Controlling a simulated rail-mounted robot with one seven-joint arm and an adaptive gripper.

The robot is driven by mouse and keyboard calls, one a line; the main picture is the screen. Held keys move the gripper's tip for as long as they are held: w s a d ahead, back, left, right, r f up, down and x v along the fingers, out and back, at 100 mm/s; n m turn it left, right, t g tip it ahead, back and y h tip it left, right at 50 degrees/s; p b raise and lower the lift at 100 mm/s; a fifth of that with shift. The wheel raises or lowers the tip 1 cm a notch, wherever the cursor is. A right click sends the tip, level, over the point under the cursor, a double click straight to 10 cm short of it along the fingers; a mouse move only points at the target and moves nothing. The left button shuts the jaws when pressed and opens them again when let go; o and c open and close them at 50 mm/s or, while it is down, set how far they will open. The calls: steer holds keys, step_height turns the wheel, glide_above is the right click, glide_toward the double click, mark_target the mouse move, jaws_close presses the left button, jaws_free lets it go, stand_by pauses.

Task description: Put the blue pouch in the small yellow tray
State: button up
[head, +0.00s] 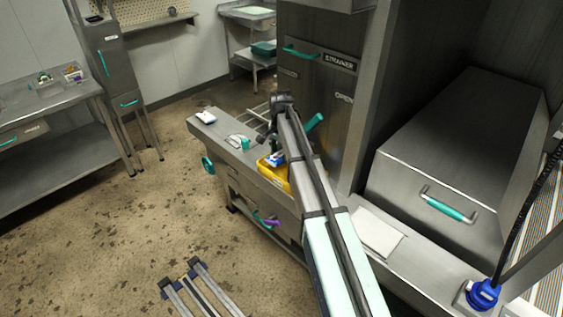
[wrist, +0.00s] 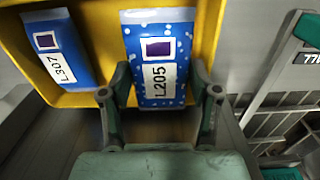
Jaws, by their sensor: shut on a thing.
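My gripper (wrist: 165,90) is shut on a blue pouch with white dots, labelled L205 (wrist: 162,75), one finger at each side. The pouch overlaps the inside and near rim of the yellow tray (wrist: 212,28); I cannot tell whether it touches the tray. A second blue pouch, labelled L307 (wrist: 58,50), lies at the left inside the tray. In the head view the yellow tray (head: 275,177) sits on the steel counter, with blue and white (head: 277,158) showing at it. My arm hides part of the tray and the gripper there.
A wire rack (wrist: 280,95) stands right of the tray. On the counter are a white item (head: 206,117) at the far end and a white sheet (head: 376,232) nearer me. The large steel housing (head: 450,150) stands at the right. The floor at the left is mostly clear.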

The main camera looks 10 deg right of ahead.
mark_target(280, 168)
steer(key=shift+f+p, duration=0.45)
steer(key=shift+f, duration=1.8)
steer(key=shift+f, duration=0.2)
steer(key=o, duration=1)
steer(key=shift+r, duration=0.1)
step_height(280, 168, up, 12)
steer(key=b, duration=0.3)
steer(key=shift+r, duration=0.15)
